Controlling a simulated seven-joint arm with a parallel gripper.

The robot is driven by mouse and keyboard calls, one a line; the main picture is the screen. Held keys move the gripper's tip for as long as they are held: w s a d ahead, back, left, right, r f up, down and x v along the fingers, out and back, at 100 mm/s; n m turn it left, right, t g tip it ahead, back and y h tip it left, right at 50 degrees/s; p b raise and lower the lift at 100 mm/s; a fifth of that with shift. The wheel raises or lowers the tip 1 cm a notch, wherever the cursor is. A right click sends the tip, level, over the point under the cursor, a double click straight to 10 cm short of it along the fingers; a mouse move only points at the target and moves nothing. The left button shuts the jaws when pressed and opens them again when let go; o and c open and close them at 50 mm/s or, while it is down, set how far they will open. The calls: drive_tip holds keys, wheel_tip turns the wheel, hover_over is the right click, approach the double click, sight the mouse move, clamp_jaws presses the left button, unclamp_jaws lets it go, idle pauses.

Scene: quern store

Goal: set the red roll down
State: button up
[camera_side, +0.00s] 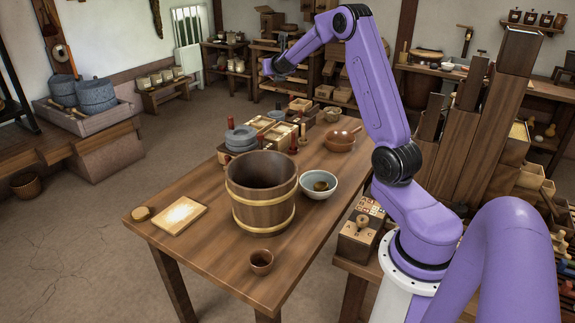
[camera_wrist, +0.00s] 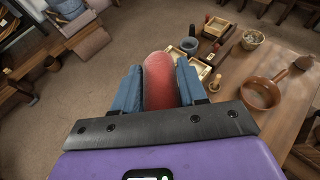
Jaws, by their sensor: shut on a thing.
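The red roll (camera_wrist: 158,82) stands between the two blue fingers of my gripper (camera_wrist: 160,76) in the wrist view, with a finger close against each side. My gripper is shut on it. In the side view my gripper (camera_side: 272,68) is at the end of the raised arm, high above the far end of the wooden table (camera_side: 205,245). I cannot make out the roll there. The roll's lower part is hidden behind my gripper's dark front plate in the wrist view.
A wooden bucket (camera_side: 262,212) stands mid-table beside a pale bowl (camera_side: 318,186). A small cup (camera_side: 261,261) and a board (camera_side: 180,215) are nearer. A grey hand quern (camera_side: 240,139), boxes and a brown pan (camera_side: 341,141) crowd the far end.

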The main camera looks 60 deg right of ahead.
drive_tip(key=s+d, duration=0.1)
drive_tip(key=d, duration=0.4)
drive_tip(key=shift+s+a+f, duration=0.1)
drive_tip(key=shift+a+f, duration=0.05)
drive_tip(key=shift+f, duration=9.45)
drive_tip(key=shift+a+f, duration=0.15)
drive_tip(key=shift+f, duration=9.4)
drive_tip(key=shift+f, duration=0.2)
drive_tip(key=o, duration=1)
drive_tip(key=shift+r, duration=0.15)
